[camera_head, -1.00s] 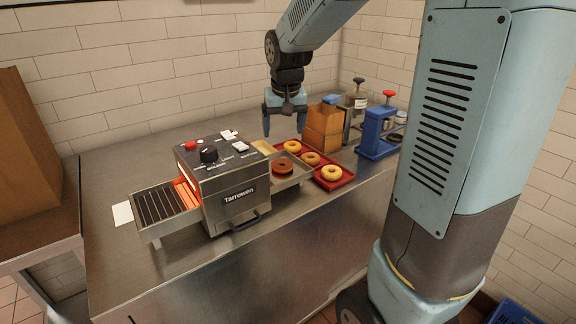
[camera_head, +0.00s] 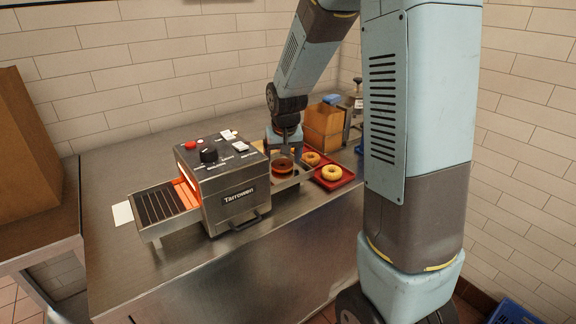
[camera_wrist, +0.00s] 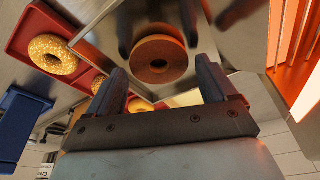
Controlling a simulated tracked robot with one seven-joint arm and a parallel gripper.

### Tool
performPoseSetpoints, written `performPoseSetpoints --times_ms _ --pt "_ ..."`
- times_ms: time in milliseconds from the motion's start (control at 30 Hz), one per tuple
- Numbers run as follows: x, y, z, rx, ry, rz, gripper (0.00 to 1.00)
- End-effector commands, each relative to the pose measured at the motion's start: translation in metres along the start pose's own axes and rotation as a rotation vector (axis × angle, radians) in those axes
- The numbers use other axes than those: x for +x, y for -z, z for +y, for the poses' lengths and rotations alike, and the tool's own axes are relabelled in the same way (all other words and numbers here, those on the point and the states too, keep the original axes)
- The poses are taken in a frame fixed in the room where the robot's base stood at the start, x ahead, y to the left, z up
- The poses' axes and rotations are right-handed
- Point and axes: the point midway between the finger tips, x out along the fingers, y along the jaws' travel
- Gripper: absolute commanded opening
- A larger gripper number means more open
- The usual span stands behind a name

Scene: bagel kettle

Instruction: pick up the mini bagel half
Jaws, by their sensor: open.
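A dark brown mini bagel half (camera_head: 281,167) lies on the metal tray (camera_head: 305,174) at the right end of the toaster. In the wrist view the mini bagel half (camera_wrist: 160,60) shows as a brown ring on the shiny tray, between and beyond my fingers. My gripper (camera_head: 284,152) points down just above it, open and empty. In the wrist view my gripper (camera_wrist: 162,68) has a finger on each side of the ring, with a gap around it. Whether the fingers reach down to its height, I cannot tell.
The toaster (camera_head: 225,185) stands just left, its opening (camera_wrist: 300,50) glowing orange. A red tray (camera_head: 340,182) with golden bagels (camera_head: 331,172) lies to the right. A brown box (camera_head: 322,128) stands behind. The counter in front is bare.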

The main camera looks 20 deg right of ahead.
Motion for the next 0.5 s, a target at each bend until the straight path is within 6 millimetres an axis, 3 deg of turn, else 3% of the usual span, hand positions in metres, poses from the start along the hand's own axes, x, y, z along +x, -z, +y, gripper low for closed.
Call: performPoseSetpoints --times_ms 100,367,500 --pt "0.0092 -0.0004 0.0000 0.000 0.000 -0.001 0.85" --pt "0.0110 -0.0002 0.0001 0.000 0.000 0.000 0.85" --pt "0.0109 -0.0003 0.0003 0.000 0.000 0.000 0.73"
